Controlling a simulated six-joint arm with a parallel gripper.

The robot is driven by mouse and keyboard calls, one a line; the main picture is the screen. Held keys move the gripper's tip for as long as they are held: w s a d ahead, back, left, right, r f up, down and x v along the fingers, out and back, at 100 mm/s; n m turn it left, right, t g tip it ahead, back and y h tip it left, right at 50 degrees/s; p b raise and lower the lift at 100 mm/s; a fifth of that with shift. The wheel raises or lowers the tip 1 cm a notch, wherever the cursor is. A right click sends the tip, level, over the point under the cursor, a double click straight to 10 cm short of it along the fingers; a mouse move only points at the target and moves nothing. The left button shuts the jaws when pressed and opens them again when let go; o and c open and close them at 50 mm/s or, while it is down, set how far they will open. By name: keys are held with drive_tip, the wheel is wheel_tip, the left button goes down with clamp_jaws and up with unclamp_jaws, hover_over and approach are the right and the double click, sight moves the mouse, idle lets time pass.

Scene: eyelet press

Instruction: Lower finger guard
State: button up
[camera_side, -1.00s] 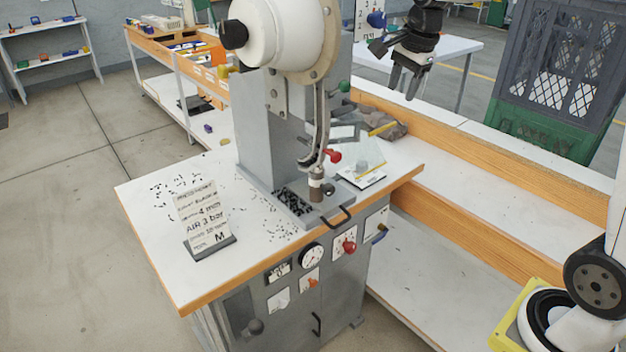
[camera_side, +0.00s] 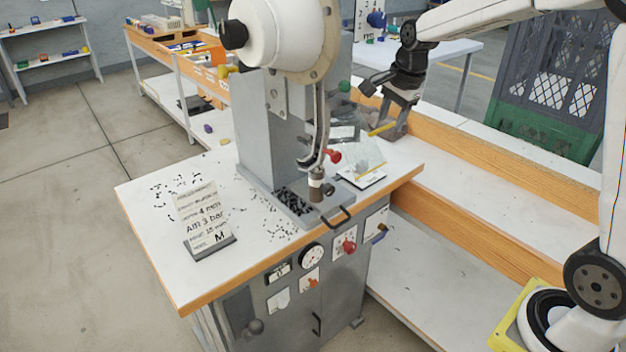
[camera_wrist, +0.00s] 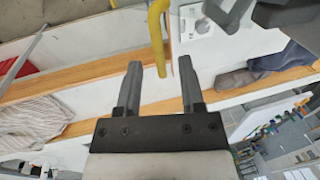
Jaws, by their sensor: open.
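In the side view a clear panel (camera_side: 362,157), which looks like the finger guard, stands beside the press's lower tool. A yellow bar (camera_side: 382,129) shows at its far upper side. In the wrist view a bent yellow rod (camera_wrist: 156,35), seemingly the same bar, hangs down with its end between my fingers in the picture. My gripper (camera_wrist: 160,64) is open and empty, fingers pointing down. In the side view my gripper (camera_side: 397,110) is at the back right of the press, close to the yellow bar. I cannot tell whether they touch.
The grey press (camera_side: 265,130) stands on a white, wood-edged table (camera_side: 165,245). A red knob (camera_side: 333,156) is beside the tool. A sign (camera_side: 206,218) stands at the front left. In the wrist view grey cloth (camera_wrist: 240,78) lies right of my fingers. A wooden rail (camera_side: 480,150) runs at the right.

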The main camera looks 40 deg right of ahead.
drive_tip(key=shift+f, duration=0.2)
clamp_jaws()
idle(1.4)
